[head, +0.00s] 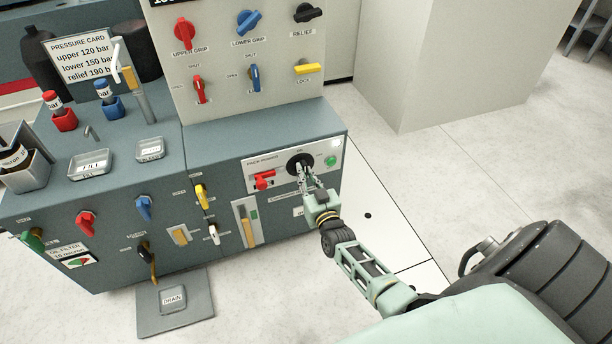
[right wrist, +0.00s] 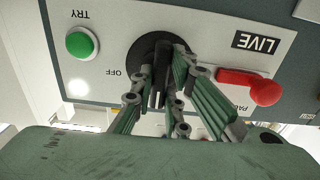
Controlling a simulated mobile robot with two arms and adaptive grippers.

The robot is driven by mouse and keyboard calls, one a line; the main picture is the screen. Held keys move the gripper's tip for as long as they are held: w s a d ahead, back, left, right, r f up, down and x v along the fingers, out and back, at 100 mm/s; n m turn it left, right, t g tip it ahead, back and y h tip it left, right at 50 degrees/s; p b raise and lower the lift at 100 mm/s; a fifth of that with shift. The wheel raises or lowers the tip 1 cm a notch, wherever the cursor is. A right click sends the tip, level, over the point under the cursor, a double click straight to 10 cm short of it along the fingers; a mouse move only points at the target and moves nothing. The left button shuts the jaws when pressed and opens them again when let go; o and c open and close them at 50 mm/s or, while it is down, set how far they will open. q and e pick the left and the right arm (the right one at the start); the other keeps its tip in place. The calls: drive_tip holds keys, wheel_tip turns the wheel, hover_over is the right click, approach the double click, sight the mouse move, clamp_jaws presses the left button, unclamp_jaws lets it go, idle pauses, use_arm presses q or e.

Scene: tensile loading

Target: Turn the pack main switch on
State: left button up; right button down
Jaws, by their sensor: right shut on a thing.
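The pack main switch is a round black rotary switch (head: 296,160) on a white panel at the right end of the grey cabinet. It also shows upside down in the right wrist view (right wrist: 143,52), with OFF printed beside its disc. My right gripper (head: 306,181) reaches it from below right, and its fingers (right wrist: 165,92) are closed around the switch's black knob. The fingers hide part of the knob, so its exact angle is hard to tell. My left gripper is not in view.
A red handle (head: 264,180) and a green TRY button (head: 331,160) flank the switch, close to my fingers. A LIVE label (right wrist: 258,43) is nearby. More valve knobs cover the upright panel (head: 222,50) and cabinet front. The floor at right is open.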

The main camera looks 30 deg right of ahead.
drive_tip(key=shift+f, duration=0.1)
drive_tip(key=c, duration=1.7)
unclamp_jaws()
drive_tip(key=v, duration=1.2)
